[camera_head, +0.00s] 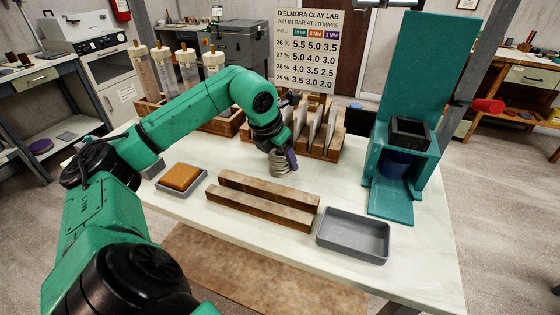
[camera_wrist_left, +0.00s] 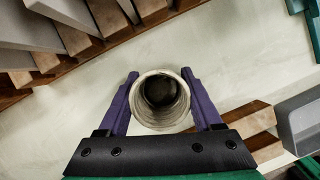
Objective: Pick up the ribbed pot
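The ribbed pot (camera_head: 281,165) is a pale, beige, ringed cylinder standing upright on the white table, just behind the long wooden bars. My left gripper (camera_head: 285,160) reaches down over it, with a purple finger beside it. In the left wrist view, the pot's round open mouth (camera_wrist_left: 161,98) with its dark inside lies between the two purple fingers of my left gripper (camera_wrist_left: 160,76). The fingers lie very close to the pot on both sides; I cannot tell whether they press on it. My right gripper is not in view.
Two wooden bars (camera_head: 262,200) and a grey tray (camera_head: 353,235) lie in front. A wooden rack with upright slabs (camera_head: 318,130) stands close behind the pot. A teal press (camera_head: 400,165) is at the right, a sponge in a tray (camera_head: 180,177) at the left.

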